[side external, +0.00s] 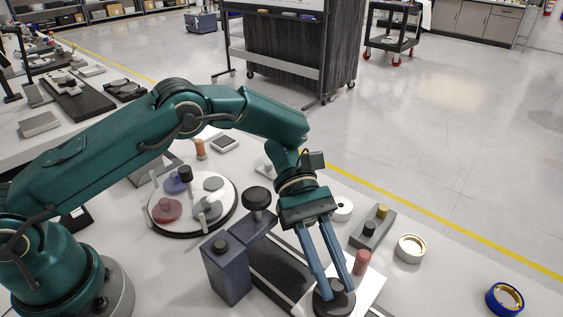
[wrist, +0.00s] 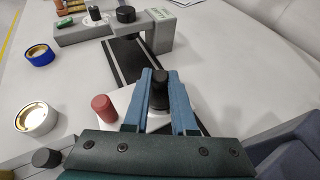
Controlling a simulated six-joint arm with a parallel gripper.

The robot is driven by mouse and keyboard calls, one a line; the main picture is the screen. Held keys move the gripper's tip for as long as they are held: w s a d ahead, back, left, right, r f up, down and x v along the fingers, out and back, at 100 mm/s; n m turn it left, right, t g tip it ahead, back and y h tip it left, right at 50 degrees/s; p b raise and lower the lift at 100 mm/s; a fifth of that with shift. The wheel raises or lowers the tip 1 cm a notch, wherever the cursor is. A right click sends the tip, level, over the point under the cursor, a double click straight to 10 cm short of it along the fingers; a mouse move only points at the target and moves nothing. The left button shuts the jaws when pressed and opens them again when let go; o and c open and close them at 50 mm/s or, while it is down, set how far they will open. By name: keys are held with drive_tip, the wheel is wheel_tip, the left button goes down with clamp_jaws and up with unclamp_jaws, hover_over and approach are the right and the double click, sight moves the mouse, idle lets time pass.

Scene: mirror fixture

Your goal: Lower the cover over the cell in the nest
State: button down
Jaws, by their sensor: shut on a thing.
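My gripper (side external: 339,282) has its blue fingers pointing down and closed on the knob of a round black piece, which I take to be the cover (side external: 333,302). In the wrist view the cover's black knob (wrist: 160,92) stands between the fingertips (wrist: 160,100). The cover is over a white plate (side external: 372,283) near the picture's bottom edge. A red cylinder (side external: 362,262) stands upright at the plate, beside the fingers; it also shows in the wrist view (wrist: 103,107). The cell and nest cannot be made out. Whether the cover touches anything beneath it is unclear.
A dark rail (wrist: 128,60) runs by the plate. Dark blocks with black knobs (side external: 225,268) stand to its left. A round turntable (side external: 215,225) carries coloured discs. A grey block with pegs (side external: 365,236), a white roll (side external: 410,248) and a blue roll (side external: 505,299) lie to the right.

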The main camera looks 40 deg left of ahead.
drive_tip(key=shift+s+f+g, duration=0.3)
drive_tip(key=shift+s+f, duration=0.15)
drive_tip(key=shift+s, duration=0.25)
drive_tip(key=shift+c, duration=0.9)
unclamp_jaws()
drive_tip(key=shift+r, duration=0.1)
drive_tip(key=shift+w+r, duration=0.2)
drive_tip(key=shift+r, duration=3.35)
drive_tip(key=shift+w, duration=0.1)
